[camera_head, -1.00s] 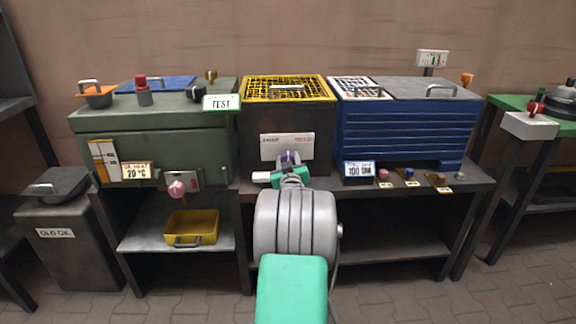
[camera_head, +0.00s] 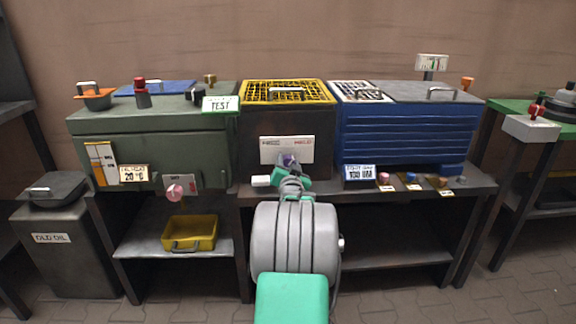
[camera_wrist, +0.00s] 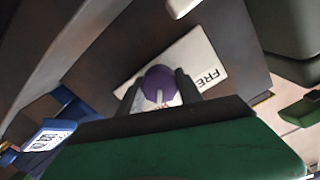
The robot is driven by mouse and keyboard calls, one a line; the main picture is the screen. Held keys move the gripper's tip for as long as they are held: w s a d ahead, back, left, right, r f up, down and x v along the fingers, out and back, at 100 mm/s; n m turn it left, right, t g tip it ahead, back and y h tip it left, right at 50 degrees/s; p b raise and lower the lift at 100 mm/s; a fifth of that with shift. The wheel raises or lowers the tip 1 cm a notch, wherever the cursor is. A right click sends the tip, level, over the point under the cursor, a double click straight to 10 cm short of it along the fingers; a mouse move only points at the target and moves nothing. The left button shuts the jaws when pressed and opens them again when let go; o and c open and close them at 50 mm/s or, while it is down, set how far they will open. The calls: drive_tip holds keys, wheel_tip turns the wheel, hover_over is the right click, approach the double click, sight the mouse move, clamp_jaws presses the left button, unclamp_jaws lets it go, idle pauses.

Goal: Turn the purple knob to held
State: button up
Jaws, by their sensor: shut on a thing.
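The purple knob (camera_head: 288,160) is on the front of the dark middle unit, below a white plate (camera_head: 287,146) whose left word reads like FREE and right word like HELD. My gripper (camera_wrist: 160,90) is shut on the purple knob, one dark finger on each side. In the wrist view the purple knob (camera_wrist: 159,82) shows a pale pointer line directed toward the bottom of the picture. The white plate (camera_wrist: 203,60) is tilted there with FREE readable on the right; its other end is largely hidden by the knob and fingers.
A blue unit (camera_head: 400,136) stands right of the dark unit and a green unit (camera_head: 150,145) left. A row of small knobs, including a blue one (camera_head: 411,178), lines the bench edge at right. A yellow tray (camera_head: 189,232) sits on the lower shelf.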

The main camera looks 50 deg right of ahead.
sight(289, 164)
idle(0.4)
drive_tip(key=o, duration=1.4)
drive_tip(key=shift+c, duration=0.2)
drive_tip(key=p+v, duration=0.2)
drive_tip(key=v, duration=0.5)
drive_tip(key=shift+d+r, duration=0.1)
drive_tip(key=shift+r, duration=0.05)
drive_tip(key=shift+s+a, duration=0.3)
drive_tip(key=shift+a, duration=0.05)
